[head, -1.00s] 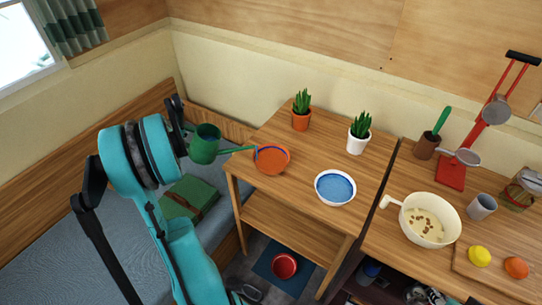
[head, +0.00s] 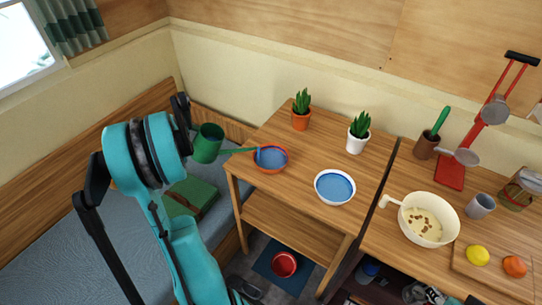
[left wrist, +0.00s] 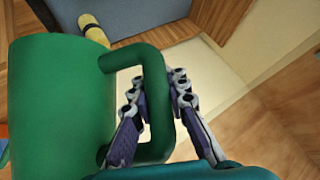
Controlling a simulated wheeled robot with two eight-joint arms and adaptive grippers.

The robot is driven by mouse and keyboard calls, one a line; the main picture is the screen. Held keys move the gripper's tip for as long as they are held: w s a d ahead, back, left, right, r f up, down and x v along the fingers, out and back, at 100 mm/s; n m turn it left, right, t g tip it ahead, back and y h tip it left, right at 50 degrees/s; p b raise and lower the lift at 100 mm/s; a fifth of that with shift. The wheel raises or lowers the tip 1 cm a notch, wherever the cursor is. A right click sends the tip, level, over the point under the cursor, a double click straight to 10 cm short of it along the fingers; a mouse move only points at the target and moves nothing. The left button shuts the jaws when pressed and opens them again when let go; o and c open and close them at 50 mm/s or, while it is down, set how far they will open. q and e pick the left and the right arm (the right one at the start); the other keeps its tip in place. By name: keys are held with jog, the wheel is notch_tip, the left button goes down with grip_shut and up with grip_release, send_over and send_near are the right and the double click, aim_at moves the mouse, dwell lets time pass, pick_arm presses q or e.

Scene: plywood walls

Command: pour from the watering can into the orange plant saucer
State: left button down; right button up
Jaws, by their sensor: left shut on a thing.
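The green watering can (head: 208,143) is held up at the left edge of the wooden table, its spout (head: 240,151) reaching right over the orange plant saucer (head: 286,165). Blue water runs from the spout tip into the saucer, and blue water covers much of its bottom. My left gripper (head: 182,112) is at the can's handle side. In the left wrist view its fingers (left wrist: 158,108) are around the green handle (left wrist: 155,75), with the can body (left wrist: 60,105) to the left. My right gripper is not in view.
A white bowl of blue water (head: 335,187) stands right of the saucer. Potted plants (head: 301,118) and (head: 358,140) stand behind. A cream pan (head: 428,220) is on the counter at right. A red bowl (head: 285,264) sits below the table.

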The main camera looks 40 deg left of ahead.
pick_arm(q)
jog(key=shift+w+d+r+y, duration=0.3)
jog(key=shift+d+r, duration=0.1)
jog(key=shift+r, duration=0.1)
dwell(0.8)
jog(key=shift+s+a+f+n+t+h+b, duration=1.35)
jog(key=shift+a+f+h+b, duration=1)
jog(key=shift+f, duration=1.35)
notch_tip(320, 180, up, 7)
jog(key=p, duration=0.3)
jog(key=shift+d+y+p, duration=0.3)
jog(key=shift+y+p, duration=0.05)
jog(key=shift+y, duration=0.1)
jog(key=shift+m, duration=0.25)
